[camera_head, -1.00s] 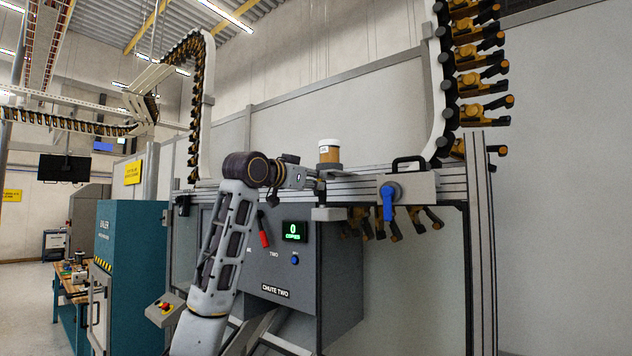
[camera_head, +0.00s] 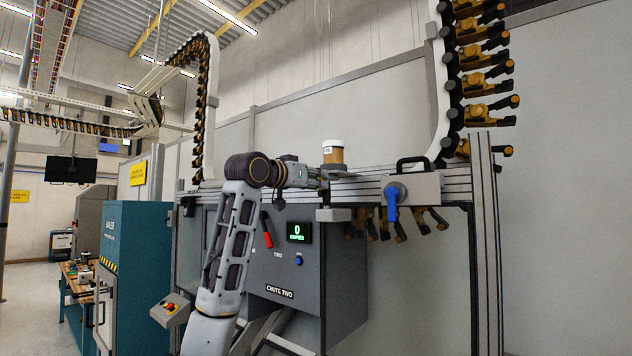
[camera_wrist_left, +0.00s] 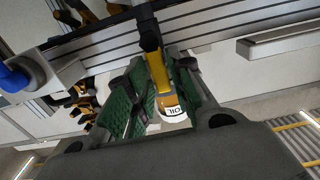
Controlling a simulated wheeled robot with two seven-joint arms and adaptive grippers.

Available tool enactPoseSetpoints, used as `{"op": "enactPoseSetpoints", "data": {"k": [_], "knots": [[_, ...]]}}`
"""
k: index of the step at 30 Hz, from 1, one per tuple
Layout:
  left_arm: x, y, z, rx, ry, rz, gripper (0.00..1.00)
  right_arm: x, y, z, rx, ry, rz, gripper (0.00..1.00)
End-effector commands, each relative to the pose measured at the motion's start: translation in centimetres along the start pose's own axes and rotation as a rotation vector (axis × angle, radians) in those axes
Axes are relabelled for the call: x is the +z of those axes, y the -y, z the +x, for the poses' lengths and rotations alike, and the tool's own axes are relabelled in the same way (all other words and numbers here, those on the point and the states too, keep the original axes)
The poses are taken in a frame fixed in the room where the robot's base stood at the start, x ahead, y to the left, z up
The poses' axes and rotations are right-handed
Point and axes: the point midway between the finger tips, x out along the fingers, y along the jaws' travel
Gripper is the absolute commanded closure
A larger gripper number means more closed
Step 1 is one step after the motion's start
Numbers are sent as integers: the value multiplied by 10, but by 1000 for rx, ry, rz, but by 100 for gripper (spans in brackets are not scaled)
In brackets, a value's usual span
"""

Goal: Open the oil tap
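An amber oil jar (camera_head: 333,153) with a white cap stands on top of the metal rail. A grey valve block with a hanging blue lever (camera_head: 391,204) is on the rail's front to its right. I cannot tell for sure which one is the oil tap. My left gripper (camera_head: 318,178) is at the rail, just left of and below the jar. In the left wrist view its green-padded fingers are apart, with the yellow jar marked OIL (camera_wrist_left: 168,92) showing between them. No firm contact is visible. The blue lever (camera_wrist_left: 16,77) shows at that view's left edge. My right gripper is not in view.
A dark grey CHUTE TWO cabinet (camera_head: 335,290) with a red handle (camera_head: 268,240) and a green display (camera_head: 299,232) is below the rail. A black handle (camera_head: 411,162) rises behind the valve block. A conveyor chain of grippers (camera_head: 478,80) runs at upper right.

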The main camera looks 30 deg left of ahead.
Motion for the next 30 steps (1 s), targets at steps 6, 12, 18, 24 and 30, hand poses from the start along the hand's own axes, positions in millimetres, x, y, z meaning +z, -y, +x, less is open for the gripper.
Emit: {"op": "enactPoseSetpoints", "data": {"k": [6, 12, 18, 24, 30], "knots": [[0, 0, 0, 0, 0, 2, 62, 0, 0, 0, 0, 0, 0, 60], [0, 0, 0, 0, 0, 3, 62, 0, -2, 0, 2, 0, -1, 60], [0, 0, -7, 0, 0, 3, 62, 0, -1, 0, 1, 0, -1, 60], [0, 0, -25, -1, -1, 4, 62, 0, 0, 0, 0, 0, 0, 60], [0, 0, -53, 0, -2, 4, 62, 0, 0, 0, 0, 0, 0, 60]]}}
